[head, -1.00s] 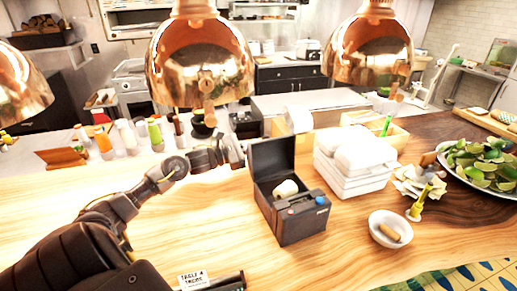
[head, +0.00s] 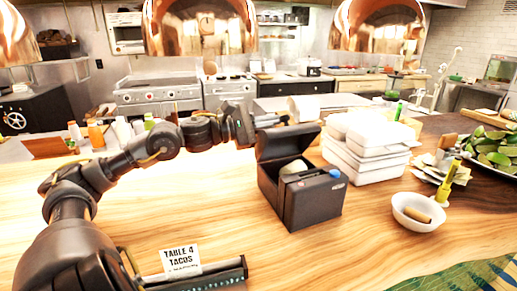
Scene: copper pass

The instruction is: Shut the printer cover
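The dark printer (head: 312,200) stands on the wooden counter, just right of the middle in the head view. Its cover (head: 286,143) is raised at the back, and a pale paper roll (head: 294,167) shows inside. A blue button sits on the printer's top right. My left gripper (head: 285,119) is just behind and above the raised cover, with its fingers pointing right. The fingers are small and partly against a busy background, so their gap is unclear. I cannot tell whether they touch the cover. My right gripper is out of view.
White stacked boxes (head: 366,148) stand close to the printer's right. A white bowl (head: 418,212) is at the front right, with a plate of limes (head: 495,147) beyond. A ticket holder (head: 195,278) with a "Table 4 tacos" card is at the front. Copper lamps (head: 200,27) hang above.

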